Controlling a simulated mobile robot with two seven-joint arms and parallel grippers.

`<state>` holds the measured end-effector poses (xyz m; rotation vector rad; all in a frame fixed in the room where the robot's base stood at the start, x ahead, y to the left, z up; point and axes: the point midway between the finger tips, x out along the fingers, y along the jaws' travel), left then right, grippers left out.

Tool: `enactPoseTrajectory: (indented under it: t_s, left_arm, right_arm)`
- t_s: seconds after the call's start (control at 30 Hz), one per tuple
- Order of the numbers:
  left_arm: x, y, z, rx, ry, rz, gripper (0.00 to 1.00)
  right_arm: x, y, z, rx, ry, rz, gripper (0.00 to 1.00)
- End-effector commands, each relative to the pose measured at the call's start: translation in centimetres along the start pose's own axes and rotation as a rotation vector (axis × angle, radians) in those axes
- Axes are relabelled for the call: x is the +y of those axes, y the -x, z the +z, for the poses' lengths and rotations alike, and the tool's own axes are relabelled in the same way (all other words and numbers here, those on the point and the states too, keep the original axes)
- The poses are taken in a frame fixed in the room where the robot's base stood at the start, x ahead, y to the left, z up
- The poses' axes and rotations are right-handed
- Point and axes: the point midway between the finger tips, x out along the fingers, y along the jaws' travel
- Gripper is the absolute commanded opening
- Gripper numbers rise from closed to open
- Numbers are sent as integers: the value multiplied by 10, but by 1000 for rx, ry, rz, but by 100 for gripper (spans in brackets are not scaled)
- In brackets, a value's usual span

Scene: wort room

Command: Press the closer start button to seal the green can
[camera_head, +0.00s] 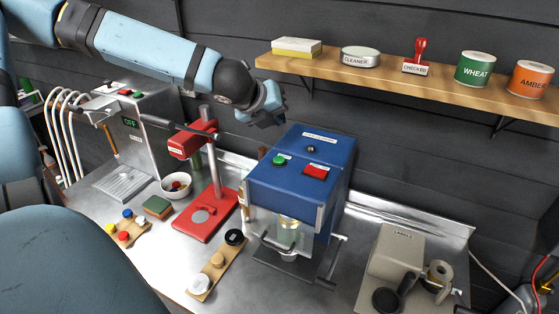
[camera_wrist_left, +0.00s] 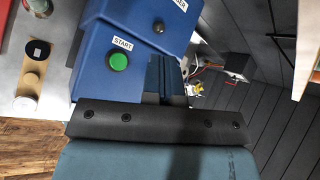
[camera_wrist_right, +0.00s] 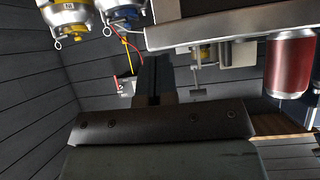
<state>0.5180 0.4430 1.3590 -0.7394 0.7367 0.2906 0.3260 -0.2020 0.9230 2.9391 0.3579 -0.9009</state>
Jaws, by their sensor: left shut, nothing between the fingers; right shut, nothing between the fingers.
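The can closer is a blue machine (camera_head: 335,152) in the middle of the bench. Its green start button (camera_head: 279,160) is on the sloped top, left of a red button (camera_head: 316,170). A pale green can (camera_head: 287,236) stands inside the clear-fronted bay below, partly hidden. My left gripper (camera_head: 276,116) is shut and empty above the closer's back left, apart from the button. In the left wrist view, the button (camera_wrist_left: 119,62) labelled START lies left of the shut fingers (camera_wrist_left: 167,72). My right gripper (camera_wrist_right: 153,72) is shut and empty in its wrist view.
A red press (camera_head: 205,205) stands left of the closer. A wooden strip with round pieces (camera_head: 217,266) lies in front. A beige label machine (camera_head: 398,250) is at right. A shelf (camera_head: 420,78) runs behind. A red can (camera_wrist_right: 290,66) shows in the right wrist view.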

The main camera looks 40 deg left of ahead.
Motion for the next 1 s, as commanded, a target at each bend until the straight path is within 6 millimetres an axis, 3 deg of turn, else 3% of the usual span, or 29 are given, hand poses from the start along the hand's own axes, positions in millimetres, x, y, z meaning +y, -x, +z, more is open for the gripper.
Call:
enactPoseTrajectory:
  t_s: [0.13, 0.5, 1.0]
  left_arm:
    - [11, -15, -11, 2, 2, 0, 0]
    - [36, -50, -36, -1, -2, -1, 0]
    - [38, -52, -38, -1, 0, -1, 0]
  right_arm:
    - [1, -5, 2, 15, 20, -6, 0]
    - [-3, -28, 40, 6, 27, -26, 0]
    - [-6, -29, 35, 13, 27, -33, 0]
